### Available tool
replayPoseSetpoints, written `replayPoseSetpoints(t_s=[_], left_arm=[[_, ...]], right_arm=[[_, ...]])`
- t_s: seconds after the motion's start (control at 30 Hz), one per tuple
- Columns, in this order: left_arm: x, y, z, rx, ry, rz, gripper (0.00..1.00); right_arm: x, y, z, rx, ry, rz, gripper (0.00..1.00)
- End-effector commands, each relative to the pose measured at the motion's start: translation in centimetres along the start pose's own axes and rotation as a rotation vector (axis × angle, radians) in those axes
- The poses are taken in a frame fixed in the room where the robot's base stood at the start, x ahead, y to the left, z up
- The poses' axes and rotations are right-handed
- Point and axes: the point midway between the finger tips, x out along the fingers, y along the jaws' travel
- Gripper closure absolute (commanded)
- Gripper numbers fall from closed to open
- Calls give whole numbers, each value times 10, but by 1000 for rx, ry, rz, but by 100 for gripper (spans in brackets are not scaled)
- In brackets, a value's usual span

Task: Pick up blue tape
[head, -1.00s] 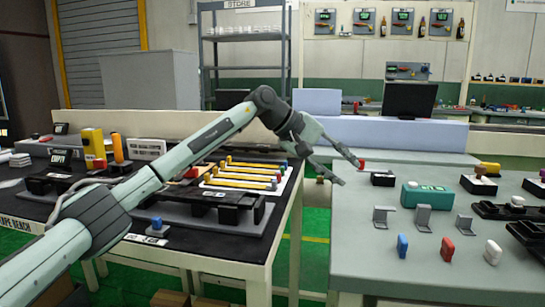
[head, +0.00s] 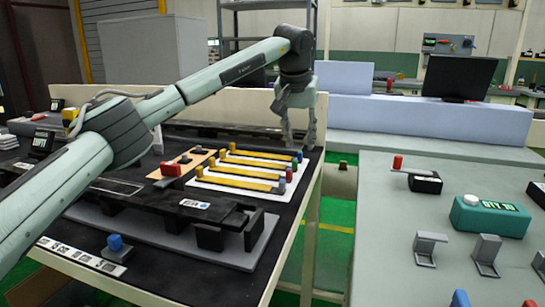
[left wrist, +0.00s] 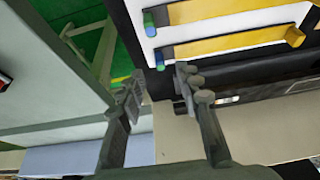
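Several yellow strips with coloured ends lie in a row on a white board on the left table. I cannot tell for certain which is the blue tape. My left gripper (head: 299,142) points down at the far right end of the row; its fingers are apart with nothing visible between them (left wrist: 160,88). My right gripper is out of view.
A blue block (head: 115,242) sits in a holder at the left table's front. A black rack (head: 170,205) lies before the strips. A green gap separates this table from the grey right table (head: 400,225), which carries a teal box (head: 490,217) and grey brackets.

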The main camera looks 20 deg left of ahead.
Motion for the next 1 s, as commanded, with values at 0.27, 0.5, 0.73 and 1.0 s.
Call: replayPoseSetpoints(t_s=[0.27,0.5,0.73,1.0], left_arm=[[32,-1,1,-1,-2,2,66],[31,-1,1,-1,-1,2,77],[31,-1,1,-1,-1,2,100],[30,-1,1,-1,-1,2,100]], right_arm=[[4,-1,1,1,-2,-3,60],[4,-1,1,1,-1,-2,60],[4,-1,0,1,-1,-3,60],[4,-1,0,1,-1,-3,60]])
